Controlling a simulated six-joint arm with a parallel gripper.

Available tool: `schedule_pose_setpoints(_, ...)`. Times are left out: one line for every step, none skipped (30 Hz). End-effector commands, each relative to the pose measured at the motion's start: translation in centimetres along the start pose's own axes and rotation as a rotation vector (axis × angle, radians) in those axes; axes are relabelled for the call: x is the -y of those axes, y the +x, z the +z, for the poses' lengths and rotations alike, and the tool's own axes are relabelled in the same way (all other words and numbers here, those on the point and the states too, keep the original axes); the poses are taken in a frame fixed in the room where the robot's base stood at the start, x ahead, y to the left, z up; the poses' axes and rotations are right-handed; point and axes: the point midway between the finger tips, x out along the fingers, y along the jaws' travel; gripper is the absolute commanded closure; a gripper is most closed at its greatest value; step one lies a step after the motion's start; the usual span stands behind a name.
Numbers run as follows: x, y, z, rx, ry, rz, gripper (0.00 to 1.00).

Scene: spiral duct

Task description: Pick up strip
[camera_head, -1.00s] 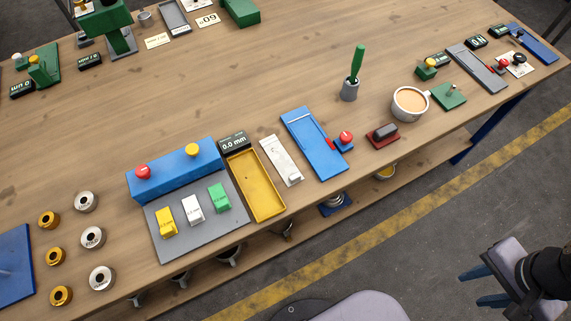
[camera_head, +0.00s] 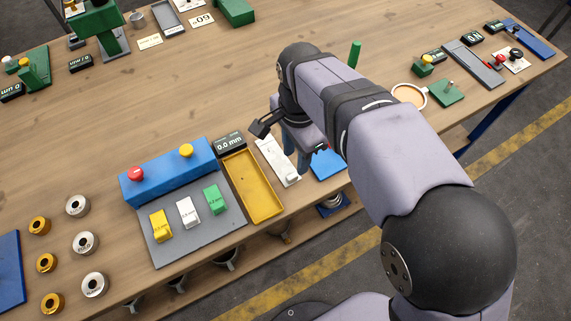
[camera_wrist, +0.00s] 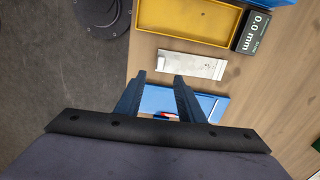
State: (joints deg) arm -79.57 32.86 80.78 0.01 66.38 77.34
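A pale, narrow metal strip (camera_head: 274,156) with a small block at its near end lies on the table. It lies between the yellow tray and the blue plate. The wrist view shows the strip (camera_wrist: 190,65) just beyond my fingertips. My gripper (camera_wrist: 158,77) is open, with a gap between its two blue fingers and nothing between them. In the head view, my gripper (camera_head: 297,163) is above the table beside the strip's right edge. My arm hides part of that area there. I cannot tell the exact height of the fingertips.
The yellow tray (camera_head: 236,165) and a 0.0 mm display (camera_head: 230,142) are left of the strip. The blue plate (camera_head: 328,164) is right of it, mostly hidden by my arm; it also shows under my fingers in the wrist view (camera_wrist: 214,107). The table's front edge is close.

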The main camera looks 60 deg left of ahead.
Motion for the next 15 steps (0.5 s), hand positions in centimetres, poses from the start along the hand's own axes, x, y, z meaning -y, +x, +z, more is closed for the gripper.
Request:
schedule_pose_setpoints(0.3,0.1,0.7,0.000,-0.002,0.000,0.65)
schedule_pose_setpoints(0.5,0.0,0.8,0.000,-0.001,0.000,0.65)
schedule_pose_setpoints(0.6,0.0,1.0,0.000,-0.001,0.000,0.65)
schedule_pose_setpoints(0.6,0.0,1.1,0.000,0.000,0.000,0.65)
schedule_pose_setpoints(0.6,0.0,1.1,0.000,0.000,0.000,0.65)
schedule_pose_setpoints(0.6,0.1,1.1,0.000,0.001,0.001,0.65)
schedule_pose_setpoints(0.6,0.2,1.1,0.000,0.001,0.001,0.65)
schedule_pose_setpoints(0.6,0.4,1.1,0.000,0.001,0.001,0.65)
schedule_pose_setpoints(0.5,0.6,1.1,0.000,0.001,0.003,0.65)
schedule_pose_setpoints(0.5,0.9,1.1,0.001,0.001,0.004,0.65)
schedule_pose_setpoints(0.5,1.1,1.1,0.001,0.001,0.004,0.65)
schedule_pose_setpoints(0.5,1.4,1.1,0.000,0.001,0.002,0.65)
schedule_pose_setpoints(0.5,1.6,1.1,0.000,0.001,0.003,0.65)
schedule_pose_setpoints(0.5,1.9,1.0,0.000,0.001,0.002,0.65)
schedule_pose_setpoints(0.5,2.0,1.0,0.000,0.001,0.001,0.65)
